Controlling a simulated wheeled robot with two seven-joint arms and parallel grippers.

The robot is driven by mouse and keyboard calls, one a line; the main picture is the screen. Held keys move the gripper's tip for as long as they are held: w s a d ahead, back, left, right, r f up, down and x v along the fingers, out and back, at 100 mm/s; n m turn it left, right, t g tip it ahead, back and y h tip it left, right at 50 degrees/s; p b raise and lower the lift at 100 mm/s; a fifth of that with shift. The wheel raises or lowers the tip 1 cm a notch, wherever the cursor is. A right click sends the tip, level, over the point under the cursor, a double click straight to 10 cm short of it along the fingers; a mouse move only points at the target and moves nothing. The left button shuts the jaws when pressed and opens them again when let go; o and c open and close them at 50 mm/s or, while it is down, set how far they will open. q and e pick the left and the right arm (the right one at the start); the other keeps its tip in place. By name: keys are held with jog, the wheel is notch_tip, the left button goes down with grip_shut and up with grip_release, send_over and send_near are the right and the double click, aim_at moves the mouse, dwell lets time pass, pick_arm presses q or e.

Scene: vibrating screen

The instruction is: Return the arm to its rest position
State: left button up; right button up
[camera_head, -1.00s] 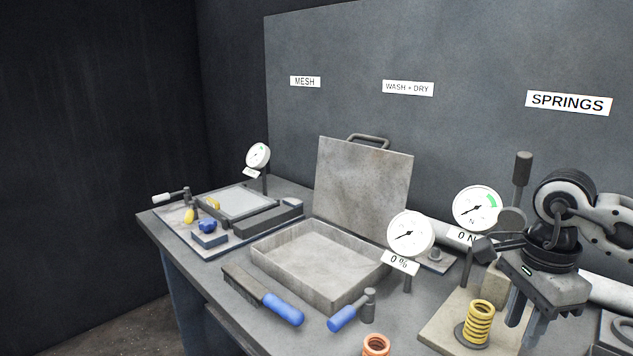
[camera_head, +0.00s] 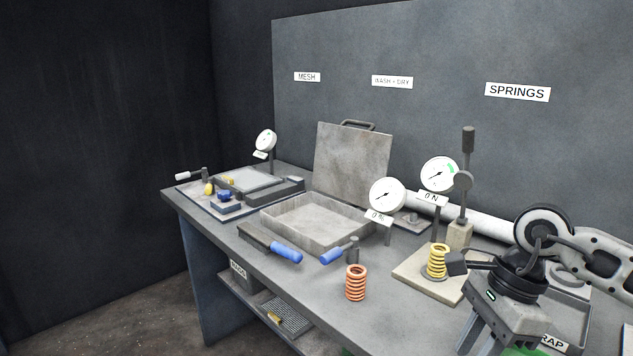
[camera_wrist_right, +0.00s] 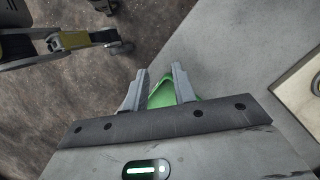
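My right arm comes in from the right in the head view. Its gripper (camera_head: 474,342) points downward in front of the bench's right part, with its lower end near the picture's bottom edge. In the right wrist view the two fingers (camera_wrist_right: 159,84) stand apart with nothing held between them. A green object (camera_wrist_right: 164,94) shows beyond the fingers, apparently lower down beside the bench edge. My left gripper is not in the head view.
The workbench (camera_head: 400,316) carries an orange spring (camera_head: 356,284), a yellow spring (camera_head: 437,261) on a press plate, a blue-handled brush (camera_head: 286,253), an open metal basin (camera_head: 300,236) and dial gauges (camera_head: 387,195). A tray (camera_head: 572,312) lies behind my right gripper. Floor (camera_head: 120,315) at left is clear.

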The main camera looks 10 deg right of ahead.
jog(key=s+a+r+m+t+y, duration=0.1)
jog(key=s+a+m+y, duration=0.1)
jog(key=a+m+y, duration=0.7)
jog(key=s+a+r+m+t+y, duration=0.15)
jog(key=a+y, duration=0.45)
jog(key=a, duration=0.7)
jog(key=w+d+f+m+t+h, duration=0.1)
jog(key=d+f+m+t+h, duration=0.45)
jog(key=m, duration=1.05)
jog(key=w+d+f+m+t+h, duration=0.2)
jog(key=f+m+t+h, duration=0.6)
jog(key=m, duration=0.7)
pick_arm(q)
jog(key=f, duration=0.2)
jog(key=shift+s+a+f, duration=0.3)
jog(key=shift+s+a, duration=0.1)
pick_arm(e)
jog(key=s+d+f+m+g+h, duration=0.2)
jog(key=s+f+m+g, duration=0.3)
jog(key=s+f+m, duration=0.4)
notch_tip(320, 180, down, 4)
jog(key=shift+s+d+r, duration=0.1)
jog(key=shift+s+d, duration=0.6)
jog(key=shift+s, duration=0.3)
jog(key=shift+o, duration=0.2)
jog(key=shift+m, duration=0.25)
